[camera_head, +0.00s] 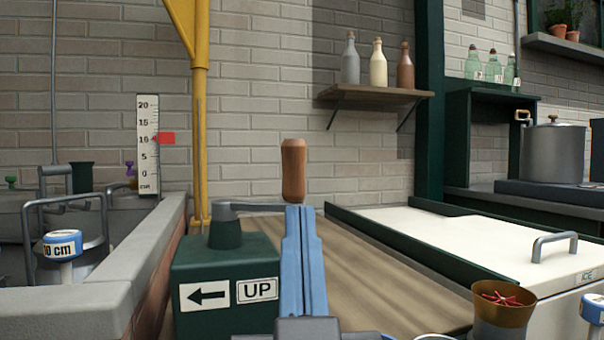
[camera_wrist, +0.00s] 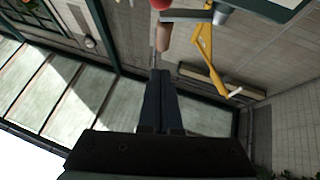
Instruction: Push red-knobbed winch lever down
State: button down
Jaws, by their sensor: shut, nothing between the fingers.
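The green winch box (camera_head: 225,285) with a left-arrow sign and an "UP" sign stands left of centre in the head view. A grey crank arm (camera_head: 250,207) runs right from its hub to an upright wooden handle (camera_head: 293,170). My blue gripper (camera_head: 300,212) is shut and empty, its tips pointing up just below that handle in the picture. In the wrist view my gripper (camera_wrist: 160,74) points at the wooden handle (camera_wrist: 163,38); I cannot tell whether they touch. A red knob (camera_wrist: 160,4) is cut off at the wrist view's top edge. No red-knobbed lever shows in the head view.
A stone-rimmed basin (camera_head: 70,299) lies left, with a scale (camera_head: 148,150) and red marker (camera_head: 167,138). A yellow post (camera_head: 200,140) rises behind the box. A white ice chest (camera_head: 470,245) and a brown pot (camera_head: 502,310) are right. The wooden surface (camera_head: 380,270) between is bare.

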jog(key=w+d+r+g+p, duration=0.25)
jog(key=w+g+p, duration=0.35)
jog(key=p, duration=1.7)
jog(key=s+m+g+y+p, duration=0.1)
jog(key=s+g+p, duration=0.4)
jog(key=p, duration=1.7)
jog(key=shift+s+r+m+g, duration=0.25)
jog(key=shift+s+m+g, duration=0.15)
jog(key=shift+s+m, duration=0.45)
jog(key=p+x, duration=0.1)
jog(key=x, duration=0.9)
jog(key=shift+f, duration=0.1)
